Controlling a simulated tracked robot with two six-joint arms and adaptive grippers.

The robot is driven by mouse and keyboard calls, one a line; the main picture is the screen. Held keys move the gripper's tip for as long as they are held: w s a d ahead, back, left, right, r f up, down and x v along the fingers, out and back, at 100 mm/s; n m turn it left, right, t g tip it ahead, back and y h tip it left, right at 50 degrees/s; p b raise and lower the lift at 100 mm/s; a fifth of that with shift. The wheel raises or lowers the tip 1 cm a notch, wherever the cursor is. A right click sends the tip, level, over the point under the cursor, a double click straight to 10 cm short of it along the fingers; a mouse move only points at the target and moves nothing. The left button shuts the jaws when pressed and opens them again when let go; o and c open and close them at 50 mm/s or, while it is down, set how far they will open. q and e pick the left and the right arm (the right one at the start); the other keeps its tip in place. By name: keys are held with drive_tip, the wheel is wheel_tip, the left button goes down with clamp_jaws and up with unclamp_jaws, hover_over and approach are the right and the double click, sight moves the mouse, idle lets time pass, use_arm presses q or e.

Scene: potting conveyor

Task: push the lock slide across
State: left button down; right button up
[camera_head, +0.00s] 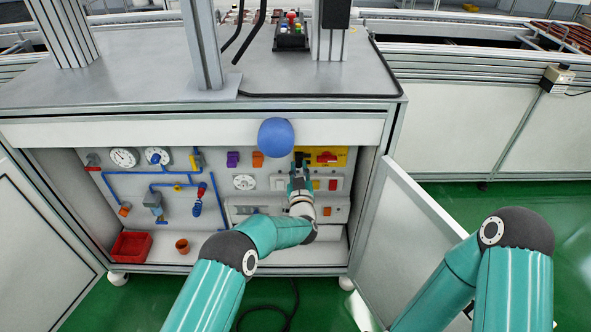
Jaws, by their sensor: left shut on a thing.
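A yellow panel (338,151) with a red handle (326,157) is on the back wall of the open cabinet, right of centre. My left arm reaches into the cabinet. My left gripper (299,162) is at the left end of the yellow panel, shut on a small part that seems to be the lock slide. The fingers cover most of that part, so its exact position is hard to see. My right arm is at the lower right, and its gripper is out of view.
A blue ball (276,137) shows at the cabinet's top edge, just left of my left gripper. The cabinet door (408,232) stands open at the right. A red bin (131,247) and an orange pot (182,246) sit on the cabinet floor.

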use_arm(q)
drive_tip(key=d+b, duration=0.2)
drive_tip(key=d, duration=0.1)
drive_tip(key=shift+d, duration=0.3)
drive_tip(key=c, duration=1)
unclamp_jaws()
drive_tip(key=s, duration=1.2)
drive_tip(key=shift+d, duration=0.15)
drive_tip(key=shift+f, duration=0.1)
